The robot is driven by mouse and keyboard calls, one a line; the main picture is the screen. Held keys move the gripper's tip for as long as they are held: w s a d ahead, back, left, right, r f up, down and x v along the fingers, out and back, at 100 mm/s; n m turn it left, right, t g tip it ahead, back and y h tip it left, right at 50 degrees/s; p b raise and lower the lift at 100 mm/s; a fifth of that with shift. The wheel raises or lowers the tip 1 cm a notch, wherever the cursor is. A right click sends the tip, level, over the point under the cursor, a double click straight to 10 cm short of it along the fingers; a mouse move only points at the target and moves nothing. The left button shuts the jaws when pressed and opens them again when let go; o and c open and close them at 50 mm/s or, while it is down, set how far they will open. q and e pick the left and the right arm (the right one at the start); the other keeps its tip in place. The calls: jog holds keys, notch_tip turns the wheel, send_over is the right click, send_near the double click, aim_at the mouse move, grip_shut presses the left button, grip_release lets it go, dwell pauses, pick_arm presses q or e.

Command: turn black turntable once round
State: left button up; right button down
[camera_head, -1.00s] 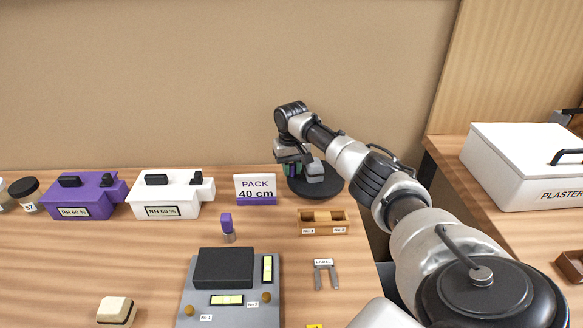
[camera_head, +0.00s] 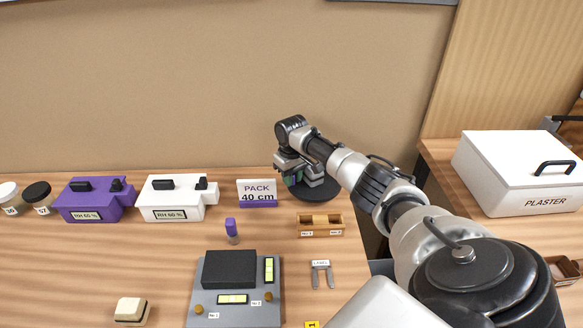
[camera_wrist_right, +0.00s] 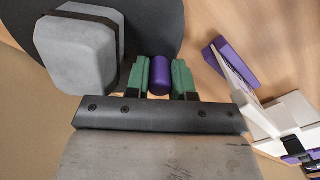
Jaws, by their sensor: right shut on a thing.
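The black turntable (camera_head: 314,195) is a round dark disc at the back right of the wooden table, partly hidden by my right gripper. In the right wrist view the turntable (camera_wrist_right: 155,22) fills the upper left, with a grey block (camera_wrist_right: 75,50) with a dark band on it. My right gripper (camera_head: 291,181) is at the disc's left side. In the wrist view its green-padded fingers (camera_wrist_right: 160,76) are shut on a purple peg (camera_wrist_right: 160,76) at the disc's edge. Whether the peg is fixed to the disc is hidden. My left gripper is out of view.
A PACK 40 cm sign (camera_head: 257,193) stands close left of the turntable. A wooden tray (camera_head: 321,232) lies in front of it. White (camera_head: 176,207) and purple (camera_head: 92,212) boxes stand further left. A white PLASTER box (camera_head: 515,180) is on the right table, across a gap.

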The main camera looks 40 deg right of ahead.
jog(key=c, duration=1.2)
grip_release()
jog(key=shift+c, duration=0.2)
notch_tip(320, 180, up, 11)
jog(key=shift+f, duration=0.1)
